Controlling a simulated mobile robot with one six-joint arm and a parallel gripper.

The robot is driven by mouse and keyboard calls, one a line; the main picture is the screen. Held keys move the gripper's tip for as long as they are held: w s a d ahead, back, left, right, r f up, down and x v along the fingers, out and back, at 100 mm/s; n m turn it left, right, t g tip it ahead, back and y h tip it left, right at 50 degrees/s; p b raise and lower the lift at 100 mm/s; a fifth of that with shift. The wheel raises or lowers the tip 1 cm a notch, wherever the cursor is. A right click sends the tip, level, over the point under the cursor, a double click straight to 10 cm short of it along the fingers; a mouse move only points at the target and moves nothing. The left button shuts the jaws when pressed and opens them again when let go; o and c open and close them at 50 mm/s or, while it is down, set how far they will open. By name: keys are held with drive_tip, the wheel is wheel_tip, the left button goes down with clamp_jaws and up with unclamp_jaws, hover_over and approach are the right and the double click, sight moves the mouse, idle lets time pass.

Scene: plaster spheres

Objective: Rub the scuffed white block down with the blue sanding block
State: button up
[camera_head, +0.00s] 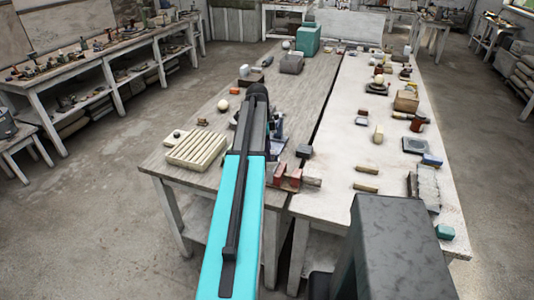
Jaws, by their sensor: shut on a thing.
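My arm, cyan and black, reaches from the bottom of the view over the grey wooden table. Its far end covers what lies behind it, and I cannot make out my gripper's fingers. Small dark and bluish shapes (275,131) show just right of the arm; I cannot tell what they are. A small blue block (432,160) lies on the pale table at the right. Near it lies a rough whitish-grey block (427,187); I cannot tell whether it is the scuffed one.
A cream ribbed tray (196,150) lies left of my arm. Reddish blocks (290,180) lie right of it at the table's front edge. The pale table (335,150) holds several small objects, with bare room along its left side. A narrow dark gap separates the tables.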

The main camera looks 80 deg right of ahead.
drive_tip(key=shift+r+p, duration=1.1)
drive_tip(key=shift+r, duration=0.95)
drive_tip(key=shift+w+a+f, duration=0.1)
drive_tip(key=shift+w+a, duration=0.05)
drive_tip(key=shift+w, duration=0.4)
drive_tip(key=w+a+n+h+b, duration=0.1)
drive_tip(key=w+a+n, duration=0.3)
drive_tip(key=w, duration=0.7)
drive_tip(key=w+a+n+b, duration=0.1)
drive_tip(key=w+a+n, duration=0.3)
drive_tip(key=w, duration=0.7)
drive_tip(key=w+a+f+n+t+b, duration=0.25)
drive_tip(key=w+a+n, duration=0.55)
drive_tip(key=w+a, duration=1.05)
drive_tip(key=w+a+n+b, duration=0.1)
drive_tip(key=w+a+n, duration=0.45)
drive_tip(key=a, duration=0.45)
drive_tip(key=w+a+n+b, duration=0.2)
drive_tip(key=w+a+n, duration=0.2)
drive_tip(key=w+a, duration=0.5)
drive_tip(key=a+f+n+t+y+b, duration=0.1)
drive_tip(key=a+n, duration=0.8)
drive_tip(key=a, duration=1.7)
drive_tip(key=shift+a+f+b, duration=0.3)
drive_tip(key=shift+f+b, duration=0.25)
